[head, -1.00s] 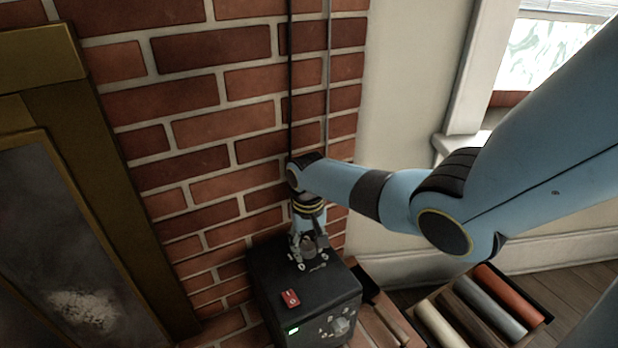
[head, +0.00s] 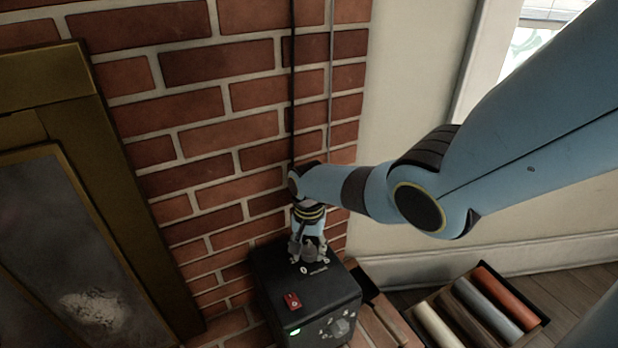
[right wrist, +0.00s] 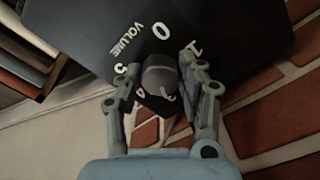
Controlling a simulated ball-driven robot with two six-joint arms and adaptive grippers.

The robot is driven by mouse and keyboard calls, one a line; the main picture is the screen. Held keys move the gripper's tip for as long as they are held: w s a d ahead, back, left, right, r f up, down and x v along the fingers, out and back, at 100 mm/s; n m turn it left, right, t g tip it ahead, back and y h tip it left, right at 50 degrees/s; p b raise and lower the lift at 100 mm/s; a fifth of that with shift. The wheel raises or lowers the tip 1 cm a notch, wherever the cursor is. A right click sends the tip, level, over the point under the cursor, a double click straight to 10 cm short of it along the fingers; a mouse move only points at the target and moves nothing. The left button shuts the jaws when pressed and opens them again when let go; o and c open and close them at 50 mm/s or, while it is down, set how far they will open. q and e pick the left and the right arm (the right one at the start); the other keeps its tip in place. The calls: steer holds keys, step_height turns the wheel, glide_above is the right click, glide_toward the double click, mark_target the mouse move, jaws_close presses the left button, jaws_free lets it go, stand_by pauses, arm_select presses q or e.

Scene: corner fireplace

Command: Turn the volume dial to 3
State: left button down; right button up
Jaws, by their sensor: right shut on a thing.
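The volume dial (right wrist: 160,76) is a grey round knob on top of the black box (head: 270,280). My right gripper (head: 308,254) reaches down onto it from above. In the right wrist view my right gripper (right wrist: 160,85) has one finger on each side of the knob and is shut on it. My left gripper is not in view.
A red switch (head: 291,301) sits on the box top and a green light (head: 294,333) on its front, near another knob (head: 341,326). A brick wall (head: 215,130) rises behind.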

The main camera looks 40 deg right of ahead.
mark_target(309, 251)
stand_by(0.3)
steer(key=o, duration=1.1)
steer(key=shift+o, duration=0.2)
step_height(309, 251, up, 12)
